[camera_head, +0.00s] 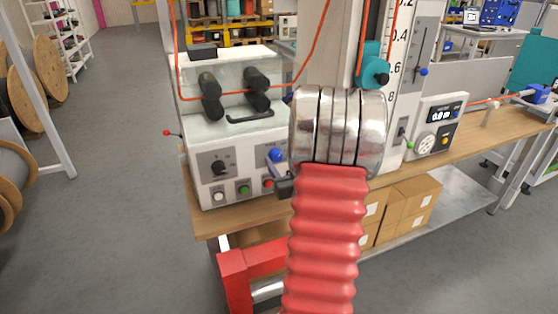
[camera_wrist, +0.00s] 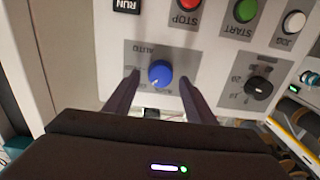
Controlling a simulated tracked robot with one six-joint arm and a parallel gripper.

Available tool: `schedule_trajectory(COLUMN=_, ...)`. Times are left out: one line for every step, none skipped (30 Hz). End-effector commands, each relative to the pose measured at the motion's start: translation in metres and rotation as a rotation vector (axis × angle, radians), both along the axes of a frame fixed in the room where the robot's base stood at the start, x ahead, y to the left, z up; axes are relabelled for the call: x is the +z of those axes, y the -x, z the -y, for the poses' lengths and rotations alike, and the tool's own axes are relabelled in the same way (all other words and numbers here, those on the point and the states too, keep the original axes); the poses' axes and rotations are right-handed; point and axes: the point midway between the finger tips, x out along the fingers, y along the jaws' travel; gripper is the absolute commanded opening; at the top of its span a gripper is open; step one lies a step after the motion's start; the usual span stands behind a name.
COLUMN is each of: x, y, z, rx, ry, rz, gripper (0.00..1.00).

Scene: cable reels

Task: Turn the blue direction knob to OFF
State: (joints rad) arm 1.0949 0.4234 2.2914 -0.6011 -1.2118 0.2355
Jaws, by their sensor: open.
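The blue direction knob (camera_wrist: 160,72) sits on a grey plate on the white control panel, which the wrist view shows upside down. A small pale mark shows on its lower-left edge. An AUTO-like label is above left of it; other lettering below is too blurred to read. My gripper (camera_wrist: 158,77) is open, with one dark finger on each side of the knob. Gaps show between fingers and knob; contact cannot be told. In the head view the knob (camera_head: 275,155) shows left of my arm, which hides much of the gripper.
A black knob (camera_wrist: 258,87) is beside the blue one. The red STOP button (camera_wrist: 188,6), green START button (camera_wrist: 245,10) and white JOG button (camera_wrist: 293,22) line the panel. A meter box (camera_head: 437,125) stands right on the wooden bench (camera_head: 480,138).

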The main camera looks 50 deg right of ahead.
Motion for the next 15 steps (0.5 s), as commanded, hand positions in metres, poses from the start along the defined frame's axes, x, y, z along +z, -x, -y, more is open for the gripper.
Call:
schedule_trajectory(x=-0.0003, y=-0.0054, z=0.0018, rx=0.003, ry=0.0, rz=0.0, gripper=0.5)
schedule_trajectory(x=-0.0002, y=-0.0078, z=0.003, rx=0.003, ry=0.0, rz=0.0, gripper=0.5)
schedule_trajectory(x=-0.0001, y=-0.0099, z=0.0045, rx=0.003, ry=0.001, rz=0.001, gripper=0.5)
schedule_trajectory(x=-0.0001, y=-0.0111, z=0.0054, rx=0.002, ry=0.001, rz=0.001, gripper=0.5)
schedule_trajectory(x=-0.0002, y=-0.0119, z=0.006, rx=0.002, ry=-0.001, rz=0.001, gripper=0.5)
schedule_trajectory(x=-0.0003, y=-0.0126, z=0.0066, rx=0.001, ry=-0.001, rz=0.001, gripper=0.5)
schedule_trajectory(x=-0.0002, y=-0.0128, z=0.0068, rx=0.001, ry=-0.001, rz=0.001, gripper=0.5)
schedule_trajectory(x=-0.0003, y=-0.013, z=0.0069, rx=0.001, ry=-0.001, rz=0.001, gripper=0.5)
schedule_trajectory(x=-0.0002, y=-0.013, z=0.0069, rx=0.001, ry=-0.001, rz=0.001, gripper=0.5)
schedule_trajectory(x=-0.0002, y=-0.013, z=0.0069, rx=0.001, ry=-0.001, rz=0.001, gripper=0.5)
schedule_trajectory(x=-0.0002, y=-0.0129, z=0.0069, rx=0.001, ry=-0.001, rz=0.001, gripper=0.5)
schedule_trajectory(x=-0.0002, y=-0.0129, z=0.0069, rx=0.001, ry=-0.001, rz=0.001, gripper=0.5)
schedule_trajectory(x=-0.0001, y=-0.0128, z=0.0068, rx=0.001, ry=-0.001, rz=0.001, gripper=0.5)
schedule_trajectory(x=-0.0001, y=-0.0128, z=0.0068, rx=0.001, ry=-0.001, rz=0.001, gripper=0.5)
schedule_trajectory(x=-0.0001, y=-0.0128, z=0.0068, rx=0.001, ry=-0.001, rz=0.001, gripper=0.47)
